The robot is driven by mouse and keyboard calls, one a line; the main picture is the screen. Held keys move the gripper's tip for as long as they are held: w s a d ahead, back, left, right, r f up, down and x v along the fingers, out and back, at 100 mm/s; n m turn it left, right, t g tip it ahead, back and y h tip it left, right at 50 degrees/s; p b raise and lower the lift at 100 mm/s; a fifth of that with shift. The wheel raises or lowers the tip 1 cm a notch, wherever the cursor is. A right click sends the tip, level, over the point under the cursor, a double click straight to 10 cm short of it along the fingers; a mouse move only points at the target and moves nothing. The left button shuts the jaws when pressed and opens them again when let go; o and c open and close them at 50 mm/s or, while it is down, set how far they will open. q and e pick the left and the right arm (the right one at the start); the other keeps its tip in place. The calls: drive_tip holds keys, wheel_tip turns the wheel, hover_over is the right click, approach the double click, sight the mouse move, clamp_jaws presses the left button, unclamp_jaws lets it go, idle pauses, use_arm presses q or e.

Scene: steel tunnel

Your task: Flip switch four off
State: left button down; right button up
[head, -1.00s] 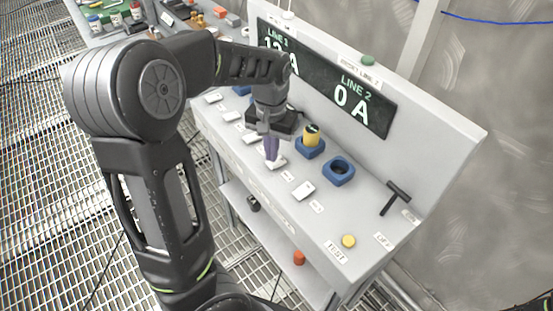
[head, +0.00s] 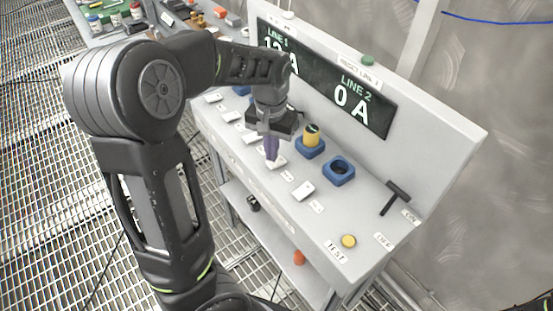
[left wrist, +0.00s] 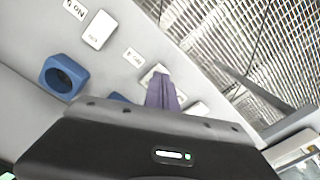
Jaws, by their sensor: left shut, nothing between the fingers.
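Several white rocker switches stand in a row along the grey console top, each with a small label. My left gripper (head: 271,156) is shut and empty, pointing down at the fourth switch from the far end (head: 279,164). Its purple fingertips are at that switch and cover part of it. Whether they press on it I cannot tell. In the left wrist view the fingers (left wrist: 162,92) stand over the same switch (left wrist: 150,75), partly hiding it. Its rocker position is not clear. The nearest switch (head: 303,191) is uncovered. My right gripper is not in view.
The upright panel has a display (head: 358,101) reading 0 A for line 2. A blue socket (head: 339,171) is empty; another (head: 310,151) holds a yellow-black plug (head: 311,134). A black T-handle (head: 396,196) and yellow button (head: 348,241) stand on the right, clear of my left gripper.

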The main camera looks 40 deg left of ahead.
use_arm(q)
drive_tip(key=shift+f+b, duration=0.75)
drive_tip(key=shift+f, duration=0.3)
idle(0.4)
drive_tip(key=shift+r, duration=0.15)
wheel_tip(320, 180, up, 3)
drive_tip(key=p, duration=0.3)
drive_tip(key=shift+r+p, duration=1.6)
drive_tip(key=shift+r, duration=0.3)
drive_tip(key=shift+f, duration=0.1)
